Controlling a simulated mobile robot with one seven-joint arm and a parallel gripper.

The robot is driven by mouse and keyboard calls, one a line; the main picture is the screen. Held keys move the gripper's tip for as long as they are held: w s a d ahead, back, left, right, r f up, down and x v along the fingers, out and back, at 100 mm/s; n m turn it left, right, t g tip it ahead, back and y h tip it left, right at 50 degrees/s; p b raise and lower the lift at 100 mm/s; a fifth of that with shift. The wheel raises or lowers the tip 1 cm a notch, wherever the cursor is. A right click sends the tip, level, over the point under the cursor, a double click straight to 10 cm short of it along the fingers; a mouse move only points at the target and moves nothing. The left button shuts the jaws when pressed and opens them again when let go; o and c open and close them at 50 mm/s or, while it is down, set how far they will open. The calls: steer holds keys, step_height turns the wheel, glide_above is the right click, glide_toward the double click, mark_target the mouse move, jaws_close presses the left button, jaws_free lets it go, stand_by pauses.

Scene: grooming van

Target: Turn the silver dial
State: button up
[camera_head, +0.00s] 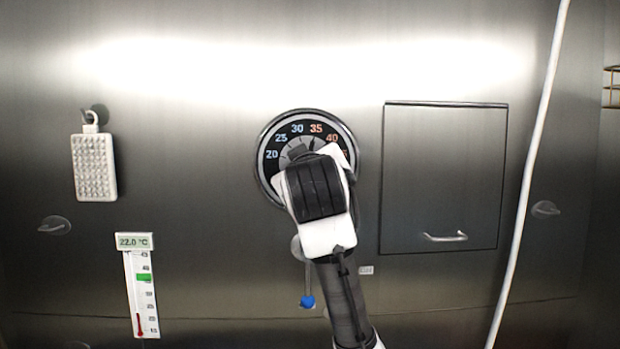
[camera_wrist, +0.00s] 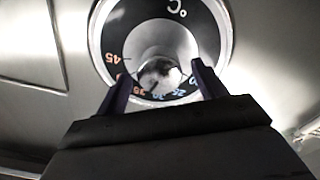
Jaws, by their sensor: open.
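The silver dial (camera_wrist: 163,38) sits inside a round black ring (camera_head: 269,167) numbered in blue and orange with a °C mark. In the head view my arm and gripper (camera_head: 312,170) cover its middle and lower right. The wrist view shows a shiny knob (camera_wrist: 158,72) at its centre. My gripper (camera_wrist: 158,82) is open, with one dark finger on each side of the knob. I cannot tell whether either finger touches it. The dial's pointer setting is not clear. A thermometer (camera_head: 139,290) at lower left reads 22.0 °C, with a green mark near 35.
A white bristled brush (camera_head: 94,166) hangs at left. A closed panel door (camera_head: 445,170) with a handle is right of the dial. A blue-tipped lever (camera_head: 307,301) hangs below it. A white hose (camera_head: 527,175) runs down at right. Bare steel wall lies above.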

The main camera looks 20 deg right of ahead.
steer(key=b+v, duration=0.4)
steer(key=v, duration=0.7)
steer(key=shift+s, duration=0.35)
steer(key=shift+a, duration=0.1)
steer(key=shift+f, duration=0.1)
